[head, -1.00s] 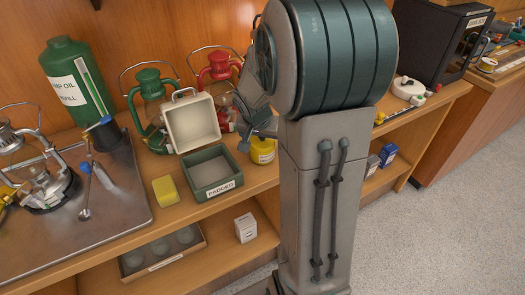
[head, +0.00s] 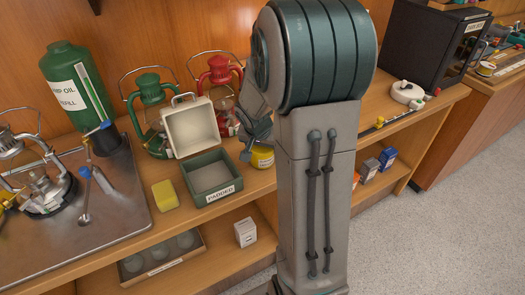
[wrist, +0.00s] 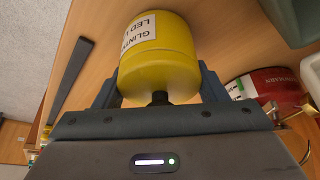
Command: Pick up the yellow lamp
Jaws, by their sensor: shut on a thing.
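The yellow lamp (head: 262,157) shows as a small yellow body with a white label, right of the green padded tray, partly hidden behind my arm in the head view. In the wrist view the yellow lamp (wrist: 158,62) fills the space between the fingers, its lettered label at the upper left. My gripper (wrist: 160,92) is shut on it, a finger on each side. In the head view my gripper (head: 256,138) is mostly hidden by my own arm. I cannot tell whether the lamp is clear of the counter.
The padded tray (head: 224,195) is close left of the lamp. A white open box (head: 193,128), a green lantern (head: 145,95) and a red lantern (head: 218,75) stand behind. A yellow sponge (head: 165,195) lies left. A black cabinet (head: 425,45) stands at the right.

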